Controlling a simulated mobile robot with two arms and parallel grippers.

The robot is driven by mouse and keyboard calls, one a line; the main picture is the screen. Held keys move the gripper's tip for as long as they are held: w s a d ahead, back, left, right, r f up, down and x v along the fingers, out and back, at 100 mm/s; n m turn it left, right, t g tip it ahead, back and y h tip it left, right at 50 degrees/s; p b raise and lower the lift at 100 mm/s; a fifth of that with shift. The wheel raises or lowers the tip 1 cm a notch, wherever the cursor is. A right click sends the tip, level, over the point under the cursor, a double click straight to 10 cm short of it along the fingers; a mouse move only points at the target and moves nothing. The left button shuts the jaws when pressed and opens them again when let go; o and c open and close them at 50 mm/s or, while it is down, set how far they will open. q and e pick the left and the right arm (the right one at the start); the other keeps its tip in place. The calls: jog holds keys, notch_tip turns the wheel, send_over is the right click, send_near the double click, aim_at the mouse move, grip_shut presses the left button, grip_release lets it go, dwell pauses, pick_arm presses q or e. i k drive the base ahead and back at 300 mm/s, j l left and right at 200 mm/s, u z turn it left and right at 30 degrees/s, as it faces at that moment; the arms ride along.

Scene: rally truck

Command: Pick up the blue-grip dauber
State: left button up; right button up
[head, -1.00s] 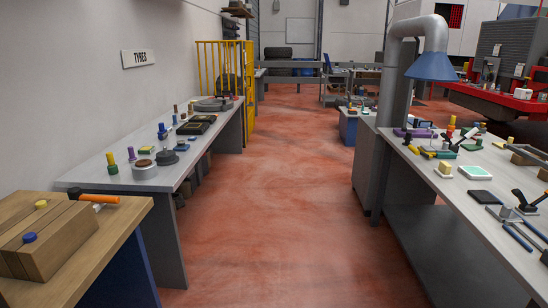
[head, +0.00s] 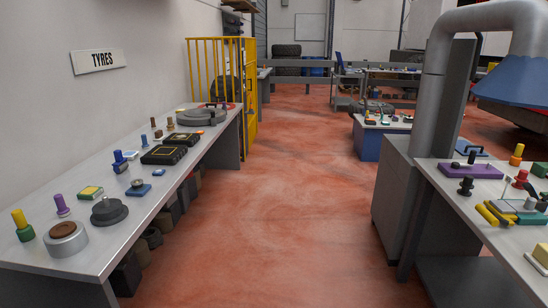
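On the grey bench at the left stands an upright item with a blue grip (head: 119,157), which looks like the blue-grip dauber. It is beside the dark boxes, on the near side of them. Similar upright items stand nearer on the same bench, one with a yellow grip and green base (head: 22,225) and one with a purple grip (head: 62,206). The blue-grip item is small in view, so its lower part is hard to make out. Neither of my grippers is in view.
The left bench (head: 75,271) also holds a round tin (head: 67,240), a dark disc (head: 109,212) and a small blue block (head: 138,190). The red floor aisle (head: 275,200) is clear. A cluttered bench (head: 500,238) and grey duct (head: 433,100) stand right.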

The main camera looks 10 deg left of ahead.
aim_at(145, 146)
jog(key=i, duration=3.05)
jog(key=i+l, duration=0.15)
jog(key=i, duration=2.9)
jog(key=i+u, duration=0.1)
jog(key=u, duration=0.35)
jog(key=i+u, duration=0.15)
jog(key=u, duration=0.35)
jog(key=i+u, duration=0.1)
jog(key=u, duration=0.35)
jog(key=i+l+u, duration=0.1)
jog(key=u, duration=0.4)
